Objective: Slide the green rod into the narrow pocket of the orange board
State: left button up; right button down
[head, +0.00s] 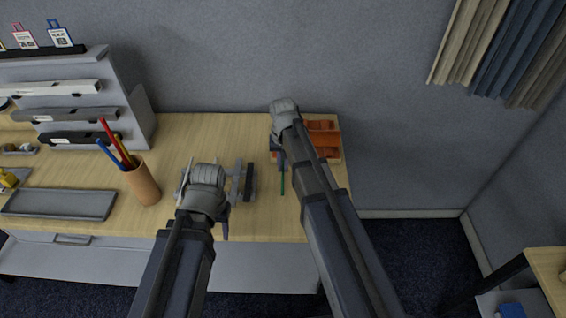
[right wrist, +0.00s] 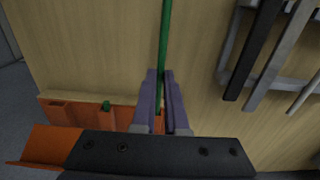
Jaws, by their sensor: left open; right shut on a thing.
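The green rod (head: 283,183) is long and thin. My right gripper (head: 280,160) is shut on it, and in the right wrist view the rod (right wrist: 165,45) runs up from between the two fingers (right wrist: 165,100). The orange board (head: 324,126) lies at the table's right end, partly hidden by my right arm; in the right wrist view it (right wrist: 75,112) lies at the lower left, partly behind the gripper body. The narrow pocket cannot be made out. My left gripper (head: 205,180) is open over the table's middle, its fingertips mostly hidden.
A grey rack (head: 234,188) with a black bar stands between my grippers. A pencil cup (head: 143,182), a grey tray (head: 60,203) and a shelf unit (head: 125,85) stand at the left. Bare table lies behind my left gripper.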

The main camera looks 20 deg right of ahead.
aim_at(283, 179)
jog(key=shift+s+a, duration=0.3)
jog(key=shift+s, duration=0.65)
jog(key=shift+s+a, duration=0.25)
jog(key=shift+s, duration=0.7)
jog(key=shift+w+d, duration=0.45)
jog(key=shift+w, duration=1.1)
jog(key=shift+w+d, duration=0.45)
jog(key=shift+w, duration=1.15)
jog(key=shift+w+d, duration=0.45)
jog(key=shift+w, duration=1.1)
jog(key=c, duration=0.9)
grip_release()
jog(key=shift+o, duration=0.2)
jog(key=shift+r, duration=0.1)
notch_tip(283, 179, up, 8)
jog(key=p, duration=0.7)
jog(key=shift+f+p, duration=0.2)
jog(key=shift+p, duration=0.2)
